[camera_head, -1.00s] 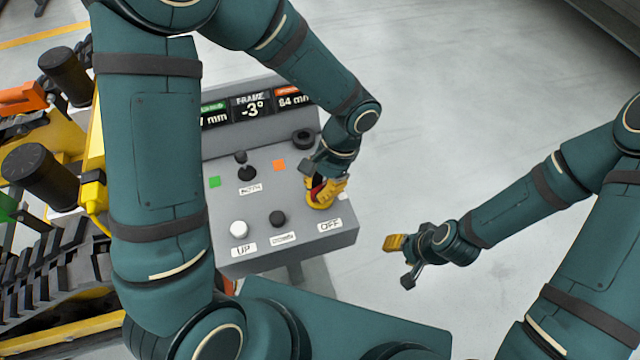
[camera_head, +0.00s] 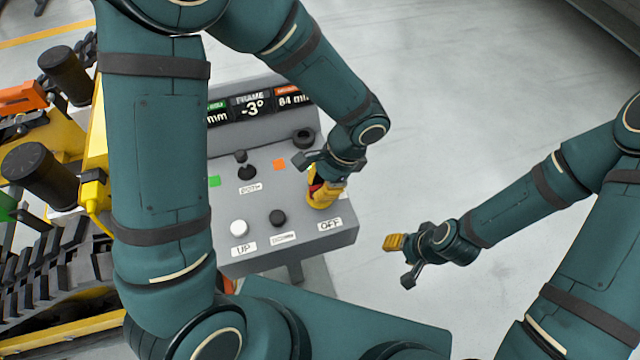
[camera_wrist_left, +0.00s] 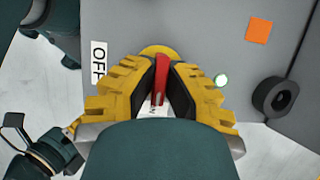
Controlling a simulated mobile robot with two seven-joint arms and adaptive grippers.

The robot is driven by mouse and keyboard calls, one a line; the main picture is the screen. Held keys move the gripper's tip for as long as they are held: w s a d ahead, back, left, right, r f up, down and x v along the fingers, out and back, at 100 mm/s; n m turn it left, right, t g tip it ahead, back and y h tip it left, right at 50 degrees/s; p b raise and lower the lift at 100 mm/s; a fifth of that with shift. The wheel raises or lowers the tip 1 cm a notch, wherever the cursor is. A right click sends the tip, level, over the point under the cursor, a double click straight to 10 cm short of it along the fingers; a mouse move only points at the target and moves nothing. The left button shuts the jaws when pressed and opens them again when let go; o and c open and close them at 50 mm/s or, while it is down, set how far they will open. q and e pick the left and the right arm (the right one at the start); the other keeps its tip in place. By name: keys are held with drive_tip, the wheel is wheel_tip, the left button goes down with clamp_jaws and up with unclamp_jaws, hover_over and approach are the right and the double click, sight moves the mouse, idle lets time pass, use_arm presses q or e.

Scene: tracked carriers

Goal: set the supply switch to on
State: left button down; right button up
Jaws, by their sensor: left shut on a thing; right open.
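The supply switch has a red handle (camera_wrist_left: 161,78) on a round yellow base (camera_wrist_left: 158,51), near the right edge of the grey control panel (camera_head: 255,215). In the left wrist view the handle stands between the yellow fingers of my left gripper (camera_wrist_left: 161,85), which is shut on it. In the head view my left gripper (camera_head: 322,188) covers most of the switch. The label "OFF" (camera_head: 330,224) is beside the switch; the label under the fingers is mostly hidden. My right gripper (camera_head: 404,262) is open and empty, off the panel to the right.
The panel also has a black joystick (camera_head: 241,160), a white button (camera_head: 239,228), a black button (camera_head: 278,217) and a black ring-shaped knob (camera_head: 303,138). A display (camera_head: 252,105) reads -3°. Yellow tracked machinery (camera_head: 60,195) stands at left. The floor at right is clear.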

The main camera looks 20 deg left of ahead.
use_arm(q)
drive_tip(key=c, duration=1)
unclamp_jaws()
drive_tip(key=v, duration=1.2)
drive_tip(key=shift+s, duration=0.15)
